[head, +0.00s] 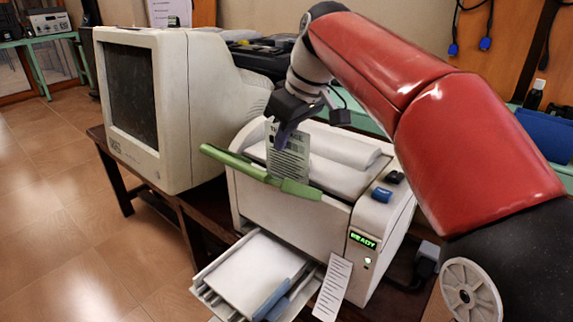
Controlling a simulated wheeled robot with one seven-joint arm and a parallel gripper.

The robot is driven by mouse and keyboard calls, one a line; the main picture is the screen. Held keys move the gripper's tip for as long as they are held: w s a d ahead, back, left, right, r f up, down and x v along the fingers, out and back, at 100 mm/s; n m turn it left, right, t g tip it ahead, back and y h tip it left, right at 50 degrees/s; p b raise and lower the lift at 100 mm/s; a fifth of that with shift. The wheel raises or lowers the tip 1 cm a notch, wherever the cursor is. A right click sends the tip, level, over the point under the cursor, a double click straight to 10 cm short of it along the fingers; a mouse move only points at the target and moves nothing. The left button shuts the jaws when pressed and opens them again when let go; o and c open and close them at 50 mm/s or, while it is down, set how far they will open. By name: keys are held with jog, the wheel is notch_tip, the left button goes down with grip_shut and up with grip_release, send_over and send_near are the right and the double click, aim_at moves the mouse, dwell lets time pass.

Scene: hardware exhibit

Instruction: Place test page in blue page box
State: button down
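The test page (291,163) is a pale sheet with dark print, standing nearly upright at the top of the beige printer (325,213), behind its green bar (247,168). My gripper (286,136) points down at the page's top edge. One dark finger covers part of the heading; the other finger is hidden, so I cannot tell whether it grips the page. A blue open-topped box (546,134), which may be the blue page box, sits at the right edge, partly cut off by the frame and partly behind my red arm.
A beige monitor (178,105) stands left of the printer on a dark table. An open paper tray (250,275) sticks out at the front, beside a hanging printed strip (333,288). A dark bottle (534,95) stands near the blue box. The tiled floor at left is clear.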

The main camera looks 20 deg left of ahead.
aim_at(285, 160)
jog(key=shift+f+b, duration=1.95)
jog(key=shift+f, duration=0.45)
jog(key=shift+f, duration=0.15)
jog(key=c, duration=1.7)
grip_release()
jog(key=shift+b, duration=0.3)
